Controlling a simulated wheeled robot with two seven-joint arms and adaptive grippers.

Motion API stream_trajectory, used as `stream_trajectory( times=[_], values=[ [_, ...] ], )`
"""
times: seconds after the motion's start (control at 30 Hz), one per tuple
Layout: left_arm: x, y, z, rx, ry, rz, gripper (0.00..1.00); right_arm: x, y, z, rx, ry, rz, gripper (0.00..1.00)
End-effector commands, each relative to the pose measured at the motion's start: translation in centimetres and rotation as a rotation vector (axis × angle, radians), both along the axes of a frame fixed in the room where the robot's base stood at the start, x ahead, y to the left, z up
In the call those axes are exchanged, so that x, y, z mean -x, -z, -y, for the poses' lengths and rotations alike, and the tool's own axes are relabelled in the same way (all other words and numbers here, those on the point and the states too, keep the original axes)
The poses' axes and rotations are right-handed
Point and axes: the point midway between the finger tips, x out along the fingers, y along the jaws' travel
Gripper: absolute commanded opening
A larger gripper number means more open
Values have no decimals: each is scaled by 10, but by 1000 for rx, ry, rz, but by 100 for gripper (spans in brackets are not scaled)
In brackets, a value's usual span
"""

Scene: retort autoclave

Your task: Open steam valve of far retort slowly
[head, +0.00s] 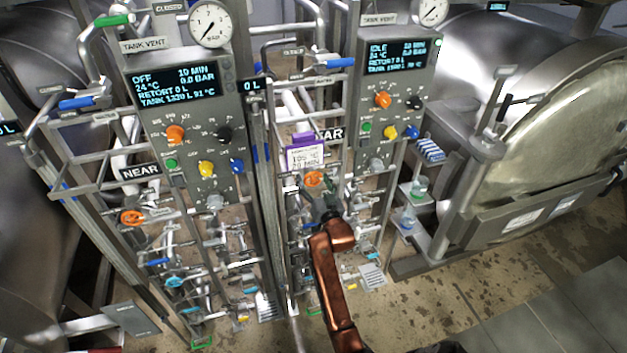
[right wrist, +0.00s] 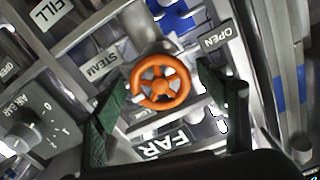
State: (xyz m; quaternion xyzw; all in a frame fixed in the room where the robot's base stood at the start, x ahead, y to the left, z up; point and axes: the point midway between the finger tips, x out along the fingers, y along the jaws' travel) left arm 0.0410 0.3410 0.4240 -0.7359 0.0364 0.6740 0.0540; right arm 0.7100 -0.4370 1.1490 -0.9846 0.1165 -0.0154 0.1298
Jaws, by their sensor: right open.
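The orange steam handwheel (head: 313,178) of the far retort is on the pipework below the FAR panel. In the right wrist view the same orange wheel (right wrist: 160,82) is near the middle, with STEAM, OPEN and FAR labels around it. My right gripper (head: 325,203) is at the wheel's lower right in the head view. In the wrist view its two green fingers (right wrist: 162,90) are open, one on each side of the wheel. I see gaps beside the rim, but cannot tell how deep the fingers reach. My left gripper is not in view.
The far control panel (head: 392,90) reads IDLE, 24 °C. A white-and-purple card (head: 305,158) hangs just above the wheel. The near panel (head: 180,110) and its orange wheel (head: 132,217) are at left. Pipes and rails crowd the area. Floor at lower right is clear.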

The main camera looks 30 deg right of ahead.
Motion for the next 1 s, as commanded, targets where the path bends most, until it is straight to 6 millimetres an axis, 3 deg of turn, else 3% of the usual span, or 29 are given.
stream_trajectory(
  times=[0.27, 0.87, 1.0],
  values=[
    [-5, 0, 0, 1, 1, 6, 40, -1, 1, 1, 0, 0, -1, 66],
    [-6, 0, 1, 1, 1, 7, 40, -1, 1, 1, 0, 1, 0, 25],
    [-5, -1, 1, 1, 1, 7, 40, -1, 0, 1, 4, 1, -2, 24]
  ],
)
